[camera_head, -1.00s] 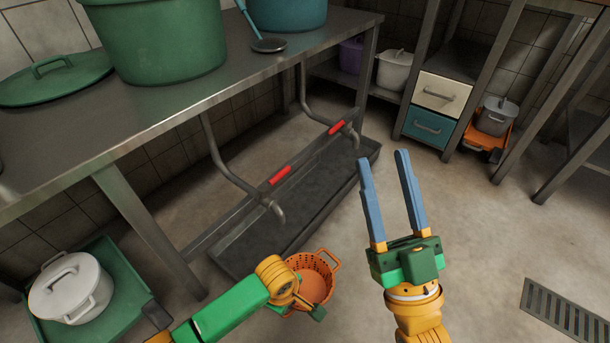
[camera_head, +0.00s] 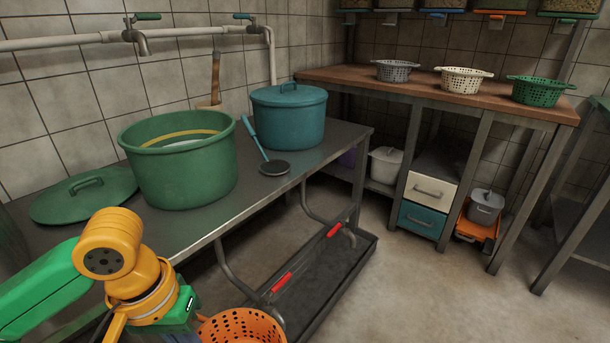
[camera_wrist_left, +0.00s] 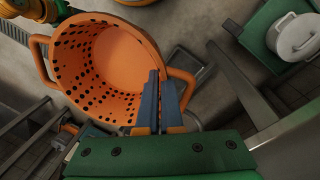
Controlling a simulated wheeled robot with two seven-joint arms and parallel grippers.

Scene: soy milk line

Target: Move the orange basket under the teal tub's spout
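The orange basket (camera_head: 242,328) is at the bottom edge of the head view, beside the yellow and green wrist of my left arm. In the left wrist view the basket (camera_wrist_left: 112,62) hangs by its rim near one handle between the close-set blue fingers of my left gripper (camera_wrist_left: 160,78). The head view hides those fingertips. The teal tub (camera_head: 290,118), lidded, stands on the metal table. Below it a bent spout pipe (camera_head: 350,236) with a red lever (camera_head: 334,230) ends over the floor trough. My right gripper is out of view.
The dark trough (camera_head: 340,290) lies under the metal table (camera_head: 310,165). A nearer pipe with a red lever (camera_head: 282,282) runs below the green tub (camera_head: 180,160). A ladle (camera_head: 272,167) lies on the table. The floor to the right is open.

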